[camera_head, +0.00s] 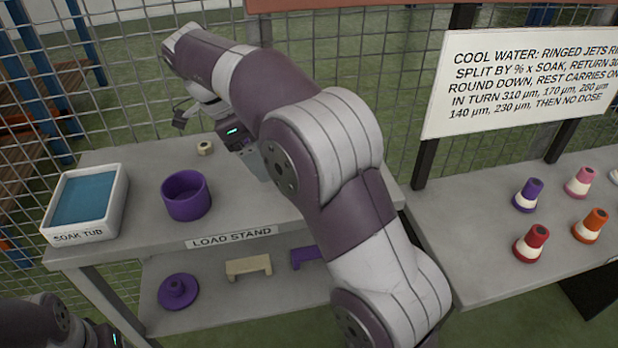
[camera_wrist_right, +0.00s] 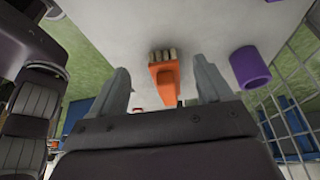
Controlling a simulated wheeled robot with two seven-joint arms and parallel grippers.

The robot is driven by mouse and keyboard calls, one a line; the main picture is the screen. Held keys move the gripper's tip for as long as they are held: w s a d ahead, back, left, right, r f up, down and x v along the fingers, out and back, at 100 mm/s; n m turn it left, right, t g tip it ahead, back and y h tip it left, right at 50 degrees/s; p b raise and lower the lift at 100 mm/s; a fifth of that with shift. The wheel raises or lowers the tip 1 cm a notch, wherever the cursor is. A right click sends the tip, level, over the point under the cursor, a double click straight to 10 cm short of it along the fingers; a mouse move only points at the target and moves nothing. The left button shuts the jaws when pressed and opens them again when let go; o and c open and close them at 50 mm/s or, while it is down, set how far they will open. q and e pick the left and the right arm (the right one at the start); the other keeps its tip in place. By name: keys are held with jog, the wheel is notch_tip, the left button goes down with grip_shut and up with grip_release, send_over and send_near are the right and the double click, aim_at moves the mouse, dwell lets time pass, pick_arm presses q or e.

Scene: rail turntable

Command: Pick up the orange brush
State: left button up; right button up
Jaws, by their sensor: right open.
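The orange brush (camera_wrist_right: 168,82) shows in the right wrist view, with an orange handle and pale bristles at its far end. It lies on the grey stand top. My right gripper (camera_wrist_right: 162,84) is open, with one finger on each side of the brush in the picture and visible gaps between. I cannot tell how far the fingers are above the surface. In the head view my right arm reaches over the load stand (camera_head: 140,148) and hides the brush and the fingertips. My left arm shows only at the bottom left corner; its fingers are out of frame.
A purple cup (camera_head: 186,196) stands near the brush, also in the right wrist view (camera_wrist_right: 249,67). A soak tub (camera_head: 117,204) and a small beige nut (camera_head: 205,148) share the stand top. A lower shelf holds purple and beige parts. Wire mesh (camera_head: 130,70) rises behind.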

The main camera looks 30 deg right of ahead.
jog(key=s+d+b, duration=0.1)
jog(key=d, duration=0.2)
jog(key=d+b, duration=0.1)
jog(key=d, duration=0.2)
jog(key=s+d+b, duration=0.1)
jog(key=d, duration=0.2)
jog(key=shift+s+f, duration=0.15)
jog(key=shift+s, duration=0.15)
jog(key=b+x, duration=0.3)
jog(key=x, duration=0.1)
jog(key=shift+s+d+f, duration=0.1)
jog(key=shift+f, duration=0.3)
jog(key=shift+d+f, duration=0.1)
jog(key=shift+c, duration=0.6)
jog(key=c, duration=1)
